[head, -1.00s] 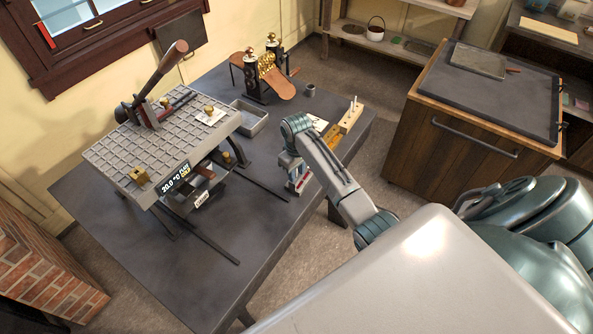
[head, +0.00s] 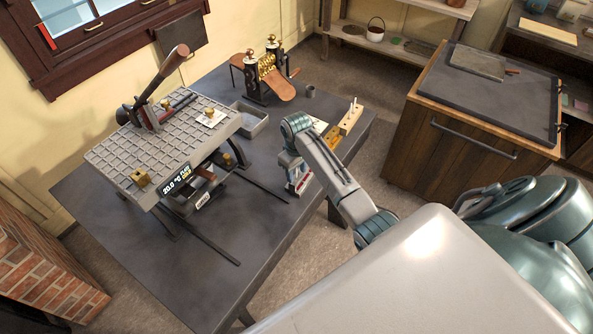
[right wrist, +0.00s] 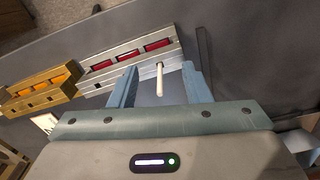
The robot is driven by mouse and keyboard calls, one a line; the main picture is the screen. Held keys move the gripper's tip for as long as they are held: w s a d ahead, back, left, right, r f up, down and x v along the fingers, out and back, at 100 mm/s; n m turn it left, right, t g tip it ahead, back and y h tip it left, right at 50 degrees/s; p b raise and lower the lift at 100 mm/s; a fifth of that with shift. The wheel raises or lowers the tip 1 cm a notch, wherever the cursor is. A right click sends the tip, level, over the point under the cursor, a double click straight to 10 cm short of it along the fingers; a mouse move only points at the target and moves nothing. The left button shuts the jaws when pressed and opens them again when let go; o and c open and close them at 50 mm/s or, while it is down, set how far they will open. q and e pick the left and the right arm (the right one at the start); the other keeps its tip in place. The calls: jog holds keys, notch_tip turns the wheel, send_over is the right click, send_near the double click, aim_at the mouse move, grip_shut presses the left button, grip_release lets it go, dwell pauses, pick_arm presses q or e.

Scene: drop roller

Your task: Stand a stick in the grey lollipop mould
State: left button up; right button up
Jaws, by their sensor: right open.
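The grey mould (right wrist: 115,62) shows in the right wrist view just beyond my right gripper (right wrist: 160,82), with red fill in its slots. A pale stick (right wrist: 159,80) shows between the two blue fingers, apart from both. Its far end overlaps the mould's near side; I cannot tell whether it stands in a slot. The right gripper is open. In the head view the right gripper (head: 294,168) points down at the table, and the arm hides much of the mould. My left gripper is not in view.
A yellow mould (right wrist: 38,92) with orange fill lies left of the grey one. A wooden block (head: 350,120) with upright sticks is near the table's right edge. A gridded machine (head: 150,150) and a brass roller press (head: 268,80) stand on the dark table (head: 130,260), whose front is clear.

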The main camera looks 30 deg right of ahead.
jog(key=shift+r+p, duration=0.35)
jog(key=shift+r, duration=0.2)
jog(key=shift+r, duration=0.15)
jog(key=shift+r, duration=0.8)
jog(key=shift+r, duration=0.15)
jog(key=shift+r, duration=0.85)
jog(key=shift+r, duration=0.1)
jog(key=shift+r, duration=0.9)
